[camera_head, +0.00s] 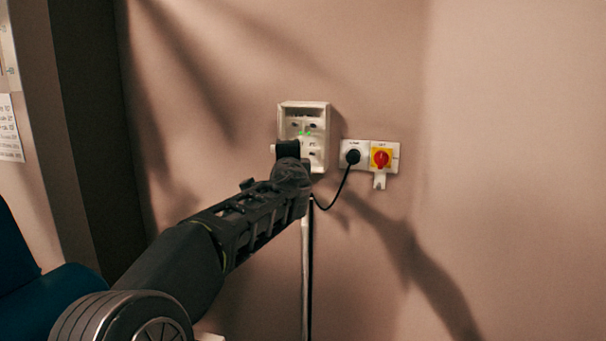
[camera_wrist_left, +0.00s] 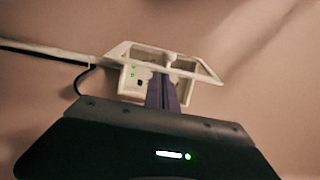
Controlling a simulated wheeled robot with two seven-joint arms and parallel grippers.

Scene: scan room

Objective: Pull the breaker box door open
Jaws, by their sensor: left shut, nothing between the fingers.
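The breaker box (camera_head: 318,140) is a small white box on the wall, with green lights and dark round spots on its front. In the left wrist view the box (camera_wrist_left: 134,82) shows a pale rim around recessed parts. I cannot tell for sure which part is the door or how far it stands open. My left gripper (camera_head: 287,148) is in front of the box's lower left part and hides some of it. In the left wrist view its purple fingers (camera_wrist_left: 163,90) are together and empty, overlapping the box; contact cannot be told. My right gripper is not in view.
Right of the box are a socket with a black plug (camera_head: 353,156) and a red-and-yellow rotary switch (camera_head: 381,158). A black cable hangs from the plug beside a white vertical conduit (camera_head: 305,260). A blue chair (camera_head: 40,290) stands at the lower left. The right wall is bare.

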